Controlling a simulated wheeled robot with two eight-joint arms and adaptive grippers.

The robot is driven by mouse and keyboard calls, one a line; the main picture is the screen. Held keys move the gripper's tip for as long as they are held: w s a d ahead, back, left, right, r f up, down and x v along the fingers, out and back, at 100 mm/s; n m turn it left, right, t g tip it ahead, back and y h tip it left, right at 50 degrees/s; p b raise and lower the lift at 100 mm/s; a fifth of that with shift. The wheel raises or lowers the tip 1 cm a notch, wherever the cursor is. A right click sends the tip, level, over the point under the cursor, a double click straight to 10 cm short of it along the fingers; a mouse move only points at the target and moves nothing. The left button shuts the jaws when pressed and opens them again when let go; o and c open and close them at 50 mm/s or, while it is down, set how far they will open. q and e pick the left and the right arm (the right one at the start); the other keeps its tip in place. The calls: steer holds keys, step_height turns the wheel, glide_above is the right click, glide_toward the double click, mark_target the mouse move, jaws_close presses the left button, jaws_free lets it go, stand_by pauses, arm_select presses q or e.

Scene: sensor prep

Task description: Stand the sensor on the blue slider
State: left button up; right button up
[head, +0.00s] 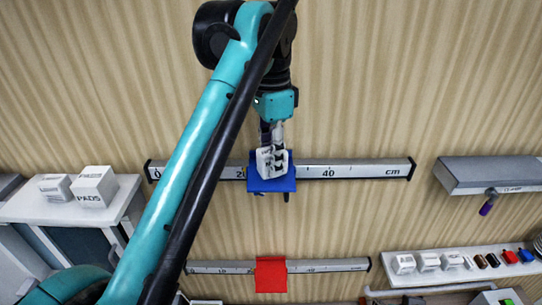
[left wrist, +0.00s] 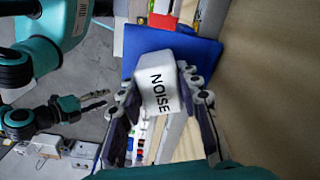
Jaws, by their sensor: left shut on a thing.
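The sensor is a white box (head: 270,163) marked NOISE, also seen in the left wrist view (left wrist: 159,82). My left gripper (head: 272,148) is shut on it from above, its fingers on either side in the left wrist view (left wrist: 163,100). The blue slider (head: 283,185) sits on the upper cm rail, between 20 and 40. It shows as a blue plate behind the sensor in the left wrist view (left wrist: 205,55). The sensor is over the slider; I cannot tell whether they touch. My right gripper (left wrist: 98,101) shows small at left in that view; its opening is unclear.
The upper rail (head: 350,170) runs along the corrugated wall. A red slider (head: 270,275) sits on a lower rail (head: 330,265). White boxes, one marked PADS (head: 94,187), stand on a left cabinet. A right shelf (head: 440,272) holds several small items. A grey ledge (head: 490,173) is at upper right.

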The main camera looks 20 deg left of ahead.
arm_select(q)
steer(key=o, duration=0.7)
steer(key=shift+f, duration=0.15)
steer(key=o, duration=0.5)
steer(key=shift+c, duration=0.2)
step_height(320, 180, up, 7)
steer(key=shift+r+p, duration=0.1)
steer(key=shift+p, duration=0.45)
step_height(320, 180, up, 4)
steer(key=shift+r+p, duration=0.1)
steer(key=shift+p, duration=1.05)
steer(key=shift+r+p, duration=0.4)
steer(key=shift+r, duration=0.15)
